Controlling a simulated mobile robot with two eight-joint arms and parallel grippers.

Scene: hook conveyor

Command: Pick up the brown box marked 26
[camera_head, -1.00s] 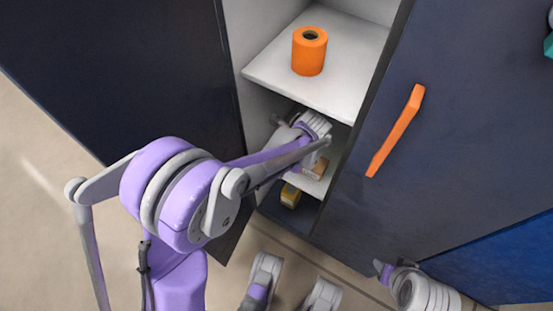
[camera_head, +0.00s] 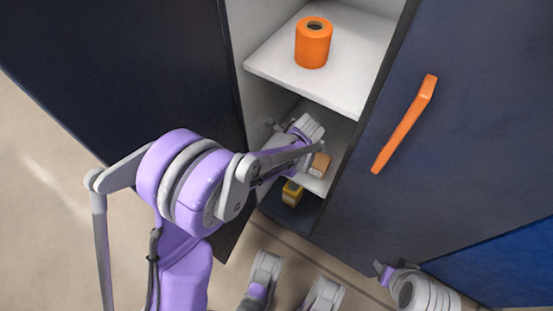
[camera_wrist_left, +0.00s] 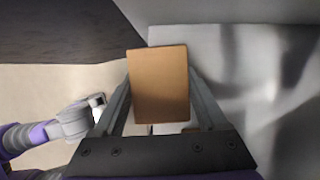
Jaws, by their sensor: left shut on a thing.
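In the left wrist view a plain brown box (camera_wrist_left: 158,85) stands between the two fingers of my left gripper (camera_wrist_left: 160,100), which is shut on it. No number shows on the face I see. In the head view my left gripper (camera_head: 312,148) reaches into the open cabinet at the lower shelf. A small brown box (camera_head: 320,165) shows beside it there, partly covered; I cannot tell whether it is the held one. My right gripper (camera_head: 385,272) is low at the right, outside the cabinet, and its jaws are too unclear to read.
An orange roll (camera_head: 313,45) stands on the upper white shelf (camera_head: 345,80). A yellow box (camera_head: 292,194) sits at the cabinet bottom. The open dark door (camera_head: 120,60) is at left; a dark panel with an orange handle (camera_head: 405,125) is at right. Floor lies in front.

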